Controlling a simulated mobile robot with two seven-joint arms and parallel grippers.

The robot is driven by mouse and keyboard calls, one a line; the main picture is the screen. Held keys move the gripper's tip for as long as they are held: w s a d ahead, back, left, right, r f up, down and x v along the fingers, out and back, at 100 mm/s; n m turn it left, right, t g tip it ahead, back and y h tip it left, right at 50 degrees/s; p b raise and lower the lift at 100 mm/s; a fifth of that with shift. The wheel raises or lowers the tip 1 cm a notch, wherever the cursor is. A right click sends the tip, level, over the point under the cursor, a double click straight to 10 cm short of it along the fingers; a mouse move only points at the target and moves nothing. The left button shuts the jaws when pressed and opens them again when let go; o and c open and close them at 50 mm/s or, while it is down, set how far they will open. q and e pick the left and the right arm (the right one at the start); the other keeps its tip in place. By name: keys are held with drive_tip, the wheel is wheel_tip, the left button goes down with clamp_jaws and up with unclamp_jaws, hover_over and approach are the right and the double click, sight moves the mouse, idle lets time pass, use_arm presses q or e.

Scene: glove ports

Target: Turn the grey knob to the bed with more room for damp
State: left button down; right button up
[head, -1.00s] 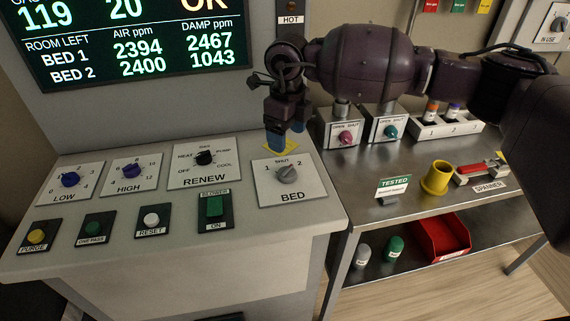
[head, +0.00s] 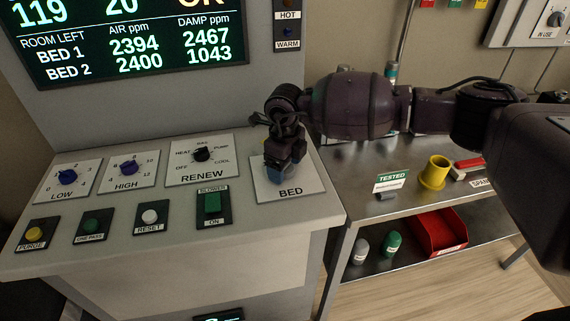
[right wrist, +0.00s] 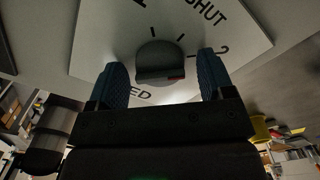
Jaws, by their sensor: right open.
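The grey knob sits on the white BED plate (head: 262,188); the gripper hides it in the head view. In the right wrist view the grey knob (right wrist: 159,60) shows between the two blue fingertips, with gaps on both sides. A small red mark shows on its ridge. Marks 1, SHUT and 2 are around it. My right gripper (head: 280,170) is open over the BED plate, around or just above the knob; I cannot tell its exact depth. The display (head: 125,45) reads DAMP ppm room left: BED 1 2467, BED 2 1043. My left gripper is not in view.
The LOW (head: 67,177), HIGH (head: 128,168) and RENEW (head: 201,154) knobs stand left of the BED plate. PURGE, RESET and other buttons and a green BLOWER switch (head: 212,203) line the front. A metal bench (head: 420,205) with a yellow cup (head: 434,174) stands at right.

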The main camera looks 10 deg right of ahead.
drive_tip(key=c, duration=0.9)
